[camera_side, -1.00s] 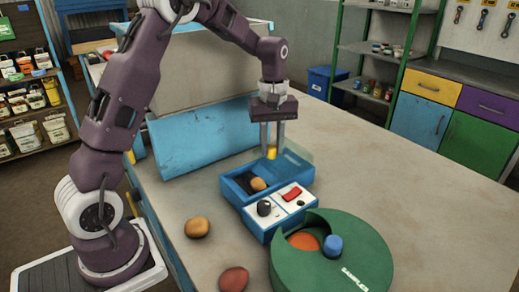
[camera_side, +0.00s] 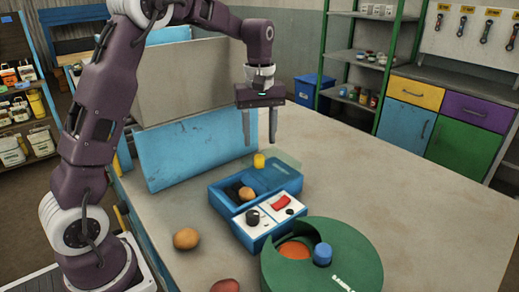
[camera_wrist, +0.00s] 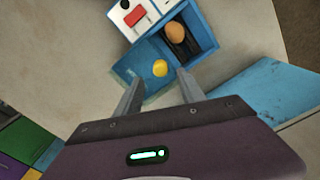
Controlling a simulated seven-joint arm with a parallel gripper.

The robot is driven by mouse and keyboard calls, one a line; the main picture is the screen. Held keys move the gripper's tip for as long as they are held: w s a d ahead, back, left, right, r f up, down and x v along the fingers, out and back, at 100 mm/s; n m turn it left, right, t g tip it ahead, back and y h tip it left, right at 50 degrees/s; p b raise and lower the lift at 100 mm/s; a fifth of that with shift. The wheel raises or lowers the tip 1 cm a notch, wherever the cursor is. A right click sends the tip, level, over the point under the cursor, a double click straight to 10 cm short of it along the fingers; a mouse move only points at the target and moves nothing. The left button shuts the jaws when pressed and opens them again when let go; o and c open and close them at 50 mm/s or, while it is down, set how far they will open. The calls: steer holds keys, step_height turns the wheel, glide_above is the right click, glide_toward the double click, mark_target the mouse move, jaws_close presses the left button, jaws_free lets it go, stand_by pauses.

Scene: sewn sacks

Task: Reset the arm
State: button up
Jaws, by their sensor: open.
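My gripper (camera_side: 259,140) is open and empty, with its fingers pointing down above the far end of the blue box (camera_side: 222,205). Below the fingertips is a small yellow knob (camera_side: 259,161) at the box's far end, clear of the fingers. In the wrist view the two fingers (camera_wrist: 160,88) stand wide apart, and the yellow knob (camera_wrist: 160,68) shows beyond them on a blue panel. A brown, potato-like item (camera_side: 246,194) lies in the open part of the box. It also shows in the wrist view (camera_wrist: 175,33).
A control panel with a red switch (camera_side: 281,202) adjoins the box. A round green container (camera_side: 360,262) with a blue knob (camera_side: 322,254) stands in front. A brown item (camera_side: 186,238) and a reddish one (camera_side: 225,286) lie on the table. A blue panel (camera_side: 190,150) stands behind. The table's right side is clear.

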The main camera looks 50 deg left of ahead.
steer(key=shift+d+r, duration=0.1)
steer(key=shift+r, duration=0.7)
steer(key=s+d+r+m+t, duration=0.2)
steer(key=s+d+r+m, duration=0.4)
steer(key=s, duration=0.4)
steer(key=s+d+f+m+t, duration=0.1)
steer(key=s+d+m, duration=0.1)
steer(key=s, duration=0.6)
steer(key=s+d+f+m+t, duration=0.1)
steer(key=s+d+m+t, duration=0.1)
steer(key=s, duration=0.7)
steer(key=d+m, duration=0.1)
steer(key=m, duration=0.1)
steer(key=shift+m+t, duration=0.3)
steer(key=shift+m, duration=0.1)
